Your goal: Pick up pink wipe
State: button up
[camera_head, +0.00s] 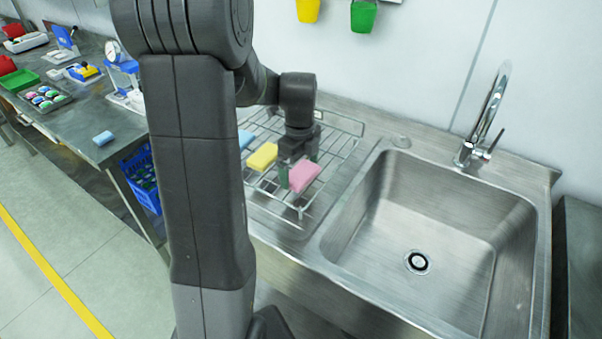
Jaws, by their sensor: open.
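The pink wipe (305,175) lies on the wire drying rack to the left of the sink. My gripper (298,172) is open and points down over the rack, right at the pink wipe. One finger shows against the wipe's left side, and the other is behind it. I cannot tell whether the fingers touch the wipe.
A yellow wipe (263,156) and a blue wipe (245,139) lie left of the pink one on the rack (345,124). The empty sink (425,215) with its tall faucet (488,115) is at right. A cluttered bench (75,120) stands at left.

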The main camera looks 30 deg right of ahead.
aim_at(300, 171)
jog(key=shift+s+f, duration=0.1)
jog(key=shift+f, duration=0.1)
jog(key=c, duration=0.7)
notch_tip(300, 171, up, 10)
jog(key=shift+b, duration=0.3)
jog(key=o, duration=0.4)
jog(key=c, duration=0.3)
